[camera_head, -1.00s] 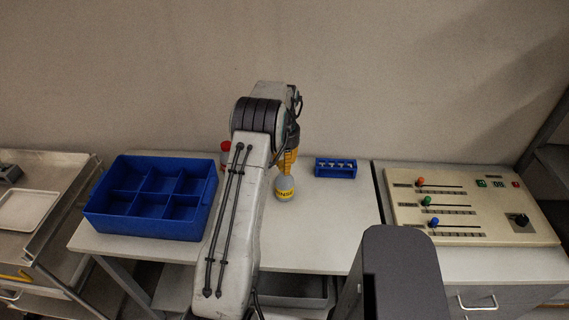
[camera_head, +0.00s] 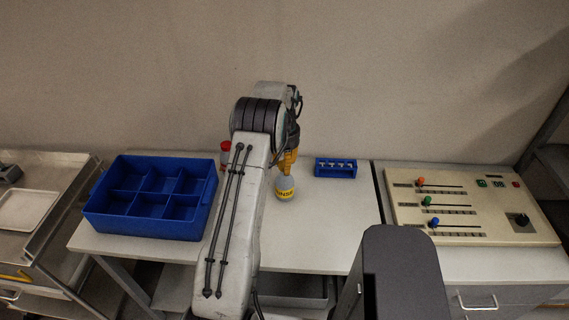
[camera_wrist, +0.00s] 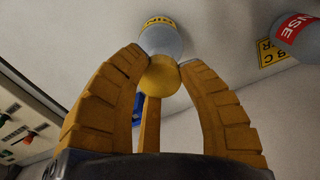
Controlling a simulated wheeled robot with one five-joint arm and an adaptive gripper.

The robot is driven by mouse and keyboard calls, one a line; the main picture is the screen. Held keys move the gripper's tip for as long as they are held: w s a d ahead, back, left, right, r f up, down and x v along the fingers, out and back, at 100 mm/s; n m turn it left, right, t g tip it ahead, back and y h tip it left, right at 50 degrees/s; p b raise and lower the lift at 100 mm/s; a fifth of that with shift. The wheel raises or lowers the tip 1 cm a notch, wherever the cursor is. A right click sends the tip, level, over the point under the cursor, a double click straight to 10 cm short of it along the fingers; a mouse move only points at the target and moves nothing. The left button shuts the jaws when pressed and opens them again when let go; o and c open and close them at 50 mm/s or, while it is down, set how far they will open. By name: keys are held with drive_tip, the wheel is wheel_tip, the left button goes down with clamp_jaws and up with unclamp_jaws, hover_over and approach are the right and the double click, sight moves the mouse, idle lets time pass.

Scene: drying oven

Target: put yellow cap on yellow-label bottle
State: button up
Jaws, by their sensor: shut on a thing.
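The yellow-label bottle (camera_head: 286,190) stands upright on the table, right of my arm; it also shows at the top of the wrist view (camera_wrist: 161,40). The yellow cap (camera_wrist: 160,78) sits between my fingers in the wrist view, against the top of the bottle. I cannot tell whether it is fully seated. My gripper (camera_head: 287,169) points down just above the bottle. Its orange-yellow fingers are shut on the cap. In the head view the cap is hard to separate from the fingers.
A red-label bottle (camera_wrist: 298,32) with a red cap (camera_head: 226,146) stands left of my arm. A blue divided bin (camera_head: 150,234) is at the left of the table. A small blue rack (camera_head: 336,173) is behind right. A control panel (camera_head: 475,232) lies at the right. Table right of the bottle is clear.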

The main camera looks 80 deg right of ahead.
drive_tip(key=shift+f, duration=0.1)
idle(0.8)
drive_tip(key=o, duration=1.3)
drive_tip(key=shift+r+p, duration=0.85)
drive_tip(key=shift+r, duration=2.65)
drive_tip(key=shift+c, duration=0.2)
clamp_jaws()
